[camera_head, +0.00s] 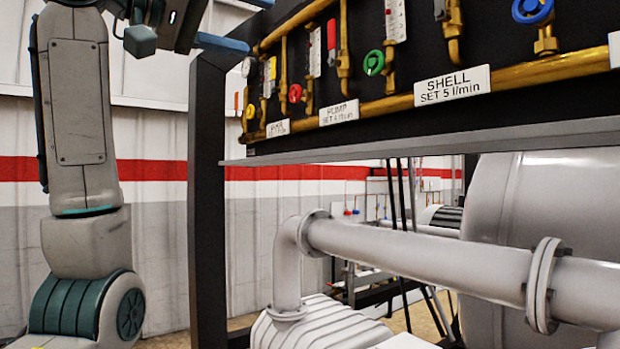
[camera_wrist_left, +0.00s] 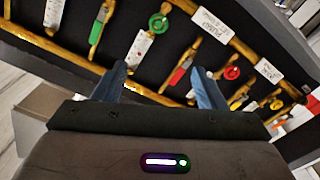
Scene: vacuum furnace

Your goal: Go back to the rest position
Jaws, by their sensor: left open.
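My left gripper (camera_head: 258,26) is at the top left in the head view, in front of the upper left end of the dark valve panel (camera_head: 420,125). Its two blue fingers also show in the left wrist view (camera_wrist_left: 160,67), spread apart with nothing held between them. The panel's pipes and valves lie beyond the fingertips. I cannot tell the exact gap to them. My right gripper is in neither view.
The panel carries brass pipes, a red knob (camera_head: 295,93), a green knob (camera_head: 374,62), a blue knob (camera_head: 532,10) and a SHELL label (camera_head: 452,86). A dark post (camera_head: 207,200) stands at its left. Below run a thick grey pipe (camera_head: 420,254) and a large tank (camera_head: 560,205).

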